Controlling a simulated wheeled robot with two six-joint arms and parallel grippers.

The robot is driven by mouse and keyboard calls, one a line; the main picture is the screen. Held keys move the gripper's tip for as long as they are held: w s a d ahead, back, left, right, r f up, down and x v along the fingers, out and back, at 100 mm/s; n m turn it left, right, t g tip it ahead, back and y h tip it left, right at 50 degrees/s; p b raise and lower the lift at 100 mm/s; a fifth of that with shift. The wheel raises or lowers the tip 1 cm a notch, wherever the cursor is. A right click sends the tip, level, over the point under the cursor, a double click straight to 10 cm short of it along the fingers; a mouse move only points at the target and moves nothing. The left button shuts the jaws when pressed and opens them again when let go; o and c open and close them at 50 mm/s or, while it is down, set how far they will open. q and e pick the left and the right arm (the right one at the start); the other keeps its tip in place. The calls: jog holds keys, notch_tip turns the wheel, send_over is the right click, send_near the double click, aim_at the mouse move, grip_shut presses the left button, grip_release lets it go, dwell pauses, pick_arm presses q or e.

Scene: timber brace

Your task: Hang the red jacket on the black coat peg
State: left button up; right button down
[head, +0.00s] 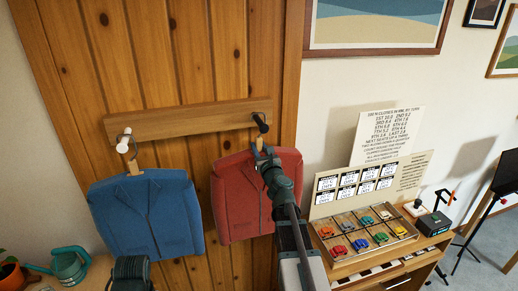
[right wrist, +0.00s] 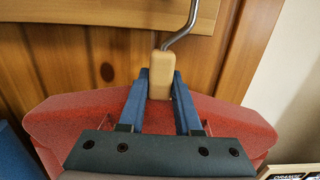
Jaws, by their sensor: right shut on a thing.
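The red jacket (head: 240,200) hangs upright at the right of the board, below the black coat peg (head: 262,121). My right gripper (head: 265,155) is shut on the wooden block of its hanger; both blue fingers (right wrist: 160,88) press the block (right wrist: 161,75) in the right wrist view. A bent metal hook (right wrist: 188,25) rises from the block, and its top is out of that view. In the head view the hook's top is close to the black peg; I cannot tell whether it rests on it. The red jacket (right wrist: 80,115) spreads behind the fingers.
A blue jacket (head: 147,215) hangs from the white peg (head: 122,147) on the same wooden rail (head: 190,118). To the right stands a cabinet with a tray of toy cars (head: 362,240) and a sign (head: 385,138). A watering can (head: 68,265) is at lower left.

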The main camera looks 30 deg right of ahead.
pick_arm(q)
jog(key=shift+f, duration=0.4)
pick_arm(e)
jog(key=shift+f, duration=0.4)
jog(key=c, duration=0.5)
grip_release()
